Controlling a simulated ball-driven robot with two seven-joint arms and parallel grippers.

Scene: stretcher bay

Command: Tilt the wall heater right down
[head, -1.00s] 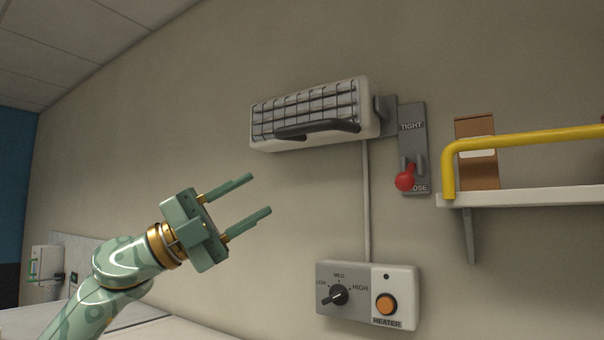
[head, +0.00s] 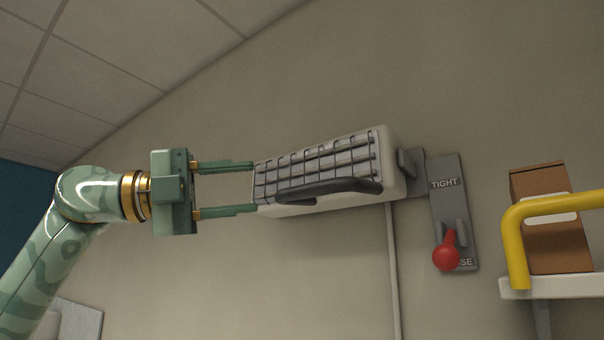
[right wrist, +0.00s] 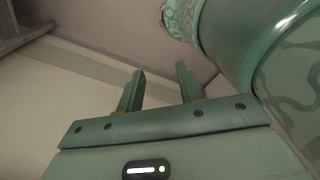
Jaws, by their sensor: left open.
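The wall heater (head: 335,148) is a white box with a grey wire grille, mounted high on the wall in the head view. A dark curved handle (head: 330,188) runs along its lower front edge. A red-knobbed lever (head: 446,256) points down on a grey plate marked TIGHT at the top, with a partly covered word at the bottom. My left gripper (head: 253,187) is open and empty, its fingertips at the heater's left end; I cannot tell whether they touch it. My right gripper (right wrist: 158,88) shows only in the right wrist view, fingers apart with nothing between them.
A yellow rail (head: 515,240) and a white shelf (head: 560,286) holding a brown box (head: 550,245) stand right of the lever plate. A grey conduit (head: 393,280) runs down the wall below the heater. The wall below the left gripper is clear.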

